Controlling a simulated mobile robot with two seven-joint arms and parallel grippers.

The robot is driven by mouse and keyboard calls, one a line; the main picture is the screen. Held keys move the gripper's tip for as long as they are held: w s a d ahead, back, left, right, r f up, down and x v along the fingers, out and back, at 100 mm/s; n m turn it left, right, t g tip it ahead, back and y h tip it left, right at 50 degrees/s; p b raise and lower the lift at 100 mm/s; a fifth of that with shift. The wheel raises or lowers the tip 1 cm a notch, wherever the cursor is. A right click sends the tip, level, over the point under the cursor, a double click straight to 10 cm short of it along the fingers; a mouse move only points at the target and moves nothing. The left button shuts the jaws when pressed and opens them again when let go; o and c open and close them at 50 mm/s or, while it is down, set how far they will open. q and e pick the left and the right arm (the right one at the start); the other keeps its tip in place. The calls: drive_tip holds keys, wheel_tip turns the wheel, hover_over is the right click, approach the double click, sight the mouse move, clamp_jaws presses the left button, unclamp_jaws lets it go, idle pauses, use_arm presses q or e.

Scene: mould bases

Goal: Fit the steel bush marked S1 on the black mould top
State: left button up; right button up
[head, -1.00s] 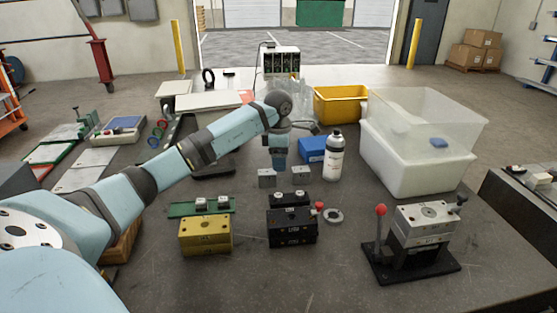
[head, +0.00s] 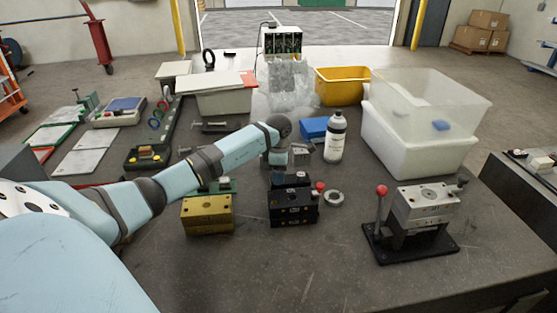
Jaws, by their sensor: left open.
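The black mould block (head: 293,207) stands at the table's middle, with small light markings on its front that I cannot read. A low black piece (head: 292,181) with small light parts on it is just behind the block. My left gripper (head: 279,172) points down over the left of this low piece. It is open, but its fingertips are hard to make out and I cannot tell if they touch anything. No S1 mark is readable, so I cannot tell which small part is that bush. My right gripper is not in view.
A yellow block (head: 207,215) stands left of the black block, with a partly hidden green strip (head: 228,186) behind it. A red-knobbed press (head: 412,225) stands at right. A ring (head: 334,198), white bottle (head: 336,138) and white bin (head: 415,140) are near. The table front is clear.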

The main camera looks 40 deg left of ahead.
use_arm(q)
drive_tip(key=shift+f, duration=0.5)
drive_tip(key=c, duration=1)
drive_tip(key=shift+c, duration=0.2)
drive_tip(key=shift+r, duration=0.15)
drive_tip(key=shift+r+p, duration=0.65)
drive_tip(key=shift+r, duration=0.35)
